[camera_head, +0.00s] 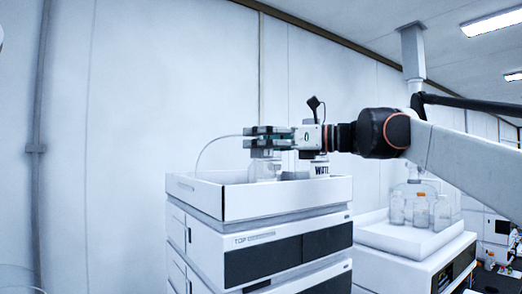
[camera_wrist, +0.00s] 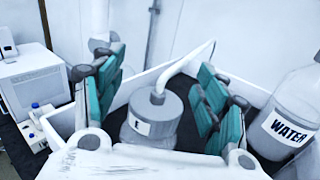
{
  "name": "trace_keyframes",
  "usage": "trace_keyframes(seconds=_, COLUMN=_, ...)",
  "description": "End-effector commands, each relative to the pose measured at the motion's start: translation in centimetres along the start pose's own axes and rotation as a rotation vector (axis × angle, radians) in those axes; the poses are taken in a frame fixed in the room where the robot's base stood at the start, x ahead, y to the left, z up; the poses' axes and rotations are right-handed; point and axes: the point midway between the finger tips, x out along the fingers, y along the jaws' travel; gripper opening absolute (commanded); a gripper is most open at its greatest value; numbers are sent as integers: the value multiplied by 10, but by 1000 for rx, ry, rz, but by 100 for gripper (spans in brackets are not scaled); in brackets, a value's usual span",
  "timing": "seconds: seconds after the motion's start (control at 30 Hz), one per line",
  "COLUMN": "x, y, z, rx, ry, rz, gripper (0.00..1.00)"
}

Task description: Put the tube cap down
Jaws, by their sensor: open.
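The grey tube cap (camera_wrist: 157,106) sits on the neck of a clear bottle (camera_wrist: 148,132) in the wrist view. A white tube (camera_wrist: 190,62) rises from the cap and bends away; in the head view it arcs down to the left (camera_head: 206,150). My gripper (camera_head: 266,137) is open above the tray. Its teal-padded fingers stand on either side of the cap in the wrist view (camera_wrist: 160,85), with gaps showing, so they are apart from it. In the head view the fingers hide the cap, and only the bottle's lower part (camera_head: 264,171) shows.
The bottle stands in a white open tray (camera_head: 270,200) on top of an instrument stack (camera_head: 255,250). A WATER bottle (camera_wrist: 286,118) stands close on the right. Another stack's tray (camera_head: 408,236) holds several bottles. A wall is behind.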

Motion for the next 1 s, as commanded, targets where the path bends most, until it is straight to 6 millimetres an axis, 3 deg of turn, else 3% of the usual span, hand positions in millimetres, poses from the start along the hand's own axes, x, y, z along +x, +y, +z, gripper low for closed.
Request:
trace_keyframes(seconds=0.1, x=-1, y=0, z=0, rx=0, ry=0, rz=-1, gripper=67)
trace_keyframes(seconds=0.3, x=-1, y=0, z=0, rx=0, ry=0, rz=-1, gripper=21)
trace_keyframes(seconds=0.4, x=-1, y=0, z=0, rx=0, ry=0, rz=-1, gripper=15)
trace_keyframes(seconds=0.77, x=-1, y=0, z=4, rx=0, ry=0, rz=-1, gripper=15)
trace_keyframes(seconds=1.0, x=-1, y=1, z=29, rx=0, ry=0, rz=-1, gripper=15)
